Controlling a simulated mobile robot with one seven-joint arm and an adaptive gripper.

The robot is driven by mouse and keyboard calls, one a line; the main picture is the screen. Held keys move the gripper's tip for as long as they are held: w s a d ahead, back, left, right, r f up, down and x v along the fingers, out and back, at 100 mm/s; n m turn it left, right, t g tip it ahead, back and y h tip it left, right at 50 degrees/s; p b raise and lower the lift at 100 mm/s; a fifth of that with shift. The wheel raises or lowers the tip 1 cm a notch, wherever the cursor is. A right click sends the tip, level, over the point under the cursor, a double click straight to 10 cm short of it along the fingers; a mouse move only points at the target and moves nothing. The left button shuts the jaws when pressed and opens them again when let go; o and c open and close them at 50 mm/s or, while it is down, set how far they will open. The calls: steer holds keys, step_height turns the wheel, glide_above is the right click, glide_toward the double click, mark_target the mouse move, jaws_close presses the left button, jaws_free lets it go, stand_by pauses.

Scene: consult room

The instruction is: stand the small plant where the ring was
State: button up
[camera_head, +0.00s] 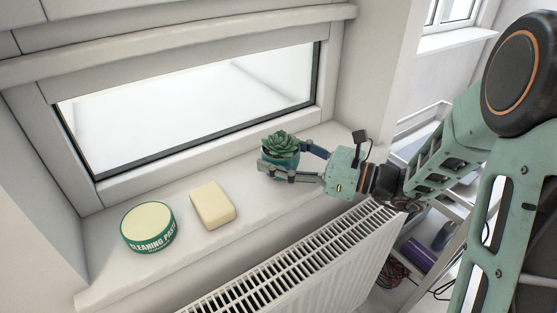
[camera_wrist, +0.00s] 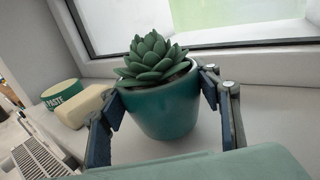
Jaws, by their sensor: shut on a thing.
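The small plant is a green succulent in a teal pot (camera_head: 281,148), at the right part of the white window sill (camera_head: 170,262). My gripper (camera_head: 275,166) reaches in from the right and is shut on the pot, one finger on each side. In the wrist view the pot (camera_wrist: 165,108) stands upright between the fingers (camera_wrist: 160,100). I cannot tell whether its base touches the sill or hangs just above it. No ring shows in either view.
A cream block (camera_head: 212,205) lies on the sill left of the plant, and a round tin of cleaning paste (camera_head: 148,227) sits farther left. The window (camera_head: 200,110) stands behind. A white radiator (camera_head: 300,270) is below the sill's front edge. Bare sill lies between block and plant.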

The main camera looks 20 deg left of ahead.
steer(key=shift+f, duration=0.4)
steer(key=shift+f, duration=0.2)
steer(key=o, duration=1.4)
steer(key=shift+o, duration=0.2)
steer(key=shift+r, duration=0.1)
steer(key=shift+d+r, duration=0.1)
steer(key=shift+d, duration=0.1)
steer(key=s+d, duration=0.2)
steer(key=d, duration=0.9)
steer(key=shift+d+p, duration=0.25)
steer(key=shift+p, duration=0.1)
